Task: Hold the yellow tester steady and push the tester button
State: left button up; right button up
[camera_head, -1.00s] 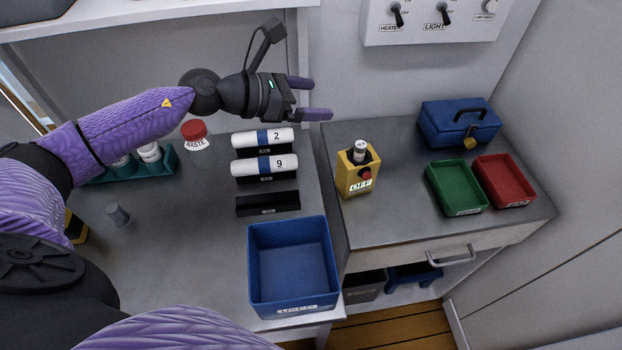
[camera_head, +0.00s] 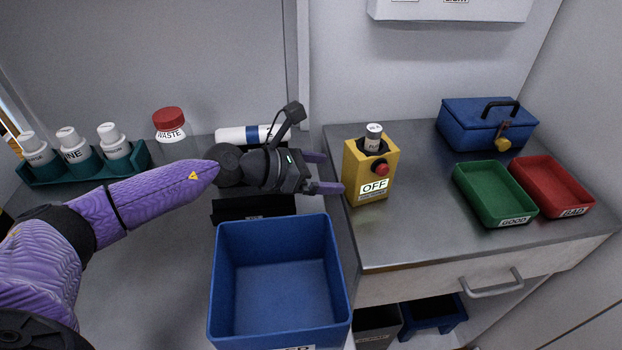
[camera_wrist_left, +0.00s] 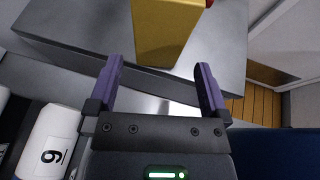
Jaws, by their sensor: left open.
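The yellow tester (camera_head: 371,172) stands upright on the right-hand counter. It has a red button (camera_head: 379,169) on its front, a label reading OFF, and a white-capped cylinder (camera_head: 373,135) in its top. My left gripper (camera_head: 333,172) is open and empty just left of the tester, its purple fingers pointing toward it. In the left wrist view the tester (camera_wrist_left: 166,35) lies ahead of the spread fingers (camera_wrist_left: 158,85), roughly between their lines and apart from them. My right gripper is not in view.
A blue bin (camera_head: 228,290) stands in front of my left gripper. White cylinders (camera_head: 240,134) lie on racks behind it. A green tray (camera_head: 493,194), a red tray (camera_head: 550,187) and a blue toolbox (camera_head: 487,124) sit right of the tester. Counter between them is clear.

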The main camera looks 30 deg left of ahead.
aim_at(348, 174)
pick_arm(q)
jog(key=b+x, duration=0.1)
jog(key=x, duration=0.6)
jog(key=shift+w+d, duration=0.15)
jog(key=shift+w, duration=0.05)
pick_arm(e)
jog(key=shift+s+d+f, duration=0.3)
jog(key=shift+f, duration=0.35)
pick_arm(q)
jog(key=c, duration=1.2)
jog(key=shift+c, duration=0.2)
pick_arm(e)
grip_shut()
